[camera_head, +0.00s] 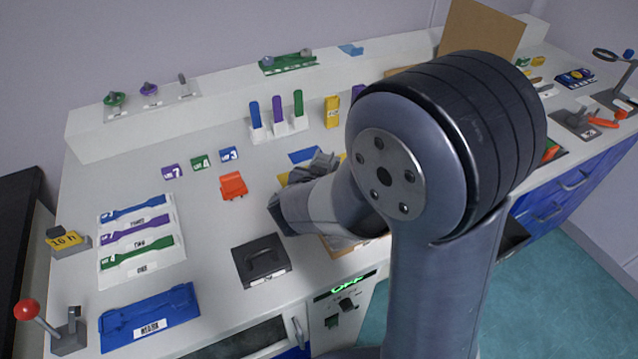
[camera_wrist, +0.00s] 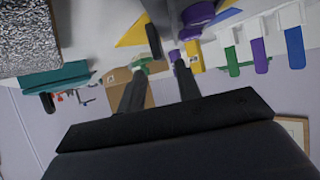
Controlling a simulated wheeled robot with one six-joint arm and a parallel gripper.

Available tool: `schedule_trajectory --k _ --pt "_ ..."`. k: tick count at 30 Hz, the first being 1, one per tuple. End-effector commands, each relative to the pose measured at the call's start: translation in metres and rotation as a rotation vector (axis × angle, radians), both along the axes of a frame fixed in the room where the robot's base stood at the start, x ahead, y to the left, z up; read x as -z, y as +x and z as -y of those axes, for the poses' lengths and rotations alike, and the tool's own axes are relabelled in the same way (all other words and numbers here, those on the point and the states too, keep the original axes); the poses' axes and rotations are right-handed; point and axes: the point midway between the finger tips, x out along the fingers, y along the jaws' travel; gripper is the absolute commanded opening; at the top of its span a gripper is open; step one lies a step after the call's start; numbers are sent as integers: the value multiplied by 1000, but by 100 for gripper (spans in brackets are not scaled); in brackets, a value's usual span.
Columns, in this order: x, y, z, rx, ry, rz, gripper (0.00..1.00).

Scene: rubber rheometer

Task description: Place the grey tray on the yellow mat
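The yellow mat (camera_head: 284,180) shows only in small parts behind my wrist in the head view. A yellow corner (camera_wrist: 132,33) shows at the top of the wrist view. I cannot make out the grey tray for certain; my arm hides much of the middle of the bench. A speckled grey surface (camera_wrist: 30,35) fills the upper left of the wrist view, but I cannot tell what it is. My gripper (camera_wrist: 160,69) has its two fingers apart with nothing seen between them. In the head view my gripper (camera_head: 319,164) is over the bench middle.
A white rack (camera_head: 278,132) with upright coloured strips stands behind. A white sample board (camera_head: 140,263) and blue tray (camera_head: 150,317) lie at left.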

Motion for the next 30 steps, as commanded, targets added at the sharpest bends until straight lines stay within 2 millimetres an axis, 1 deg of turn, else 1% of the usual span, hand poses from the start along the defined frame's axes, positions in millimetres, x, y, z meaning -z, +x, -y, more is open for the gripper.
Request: schedule_trajectory --k 1,6,12,18,30 --pt "-6 -9 -5 -6 3 4 32" --pt "-22 -36 -17 -6 2 3 32" --pt "-35 -58 -25 -3 1 3 32" --pt "-39 -66 -27 0 -1 0 32" --pt "-39 -67 -27 0 -1 -1 32"
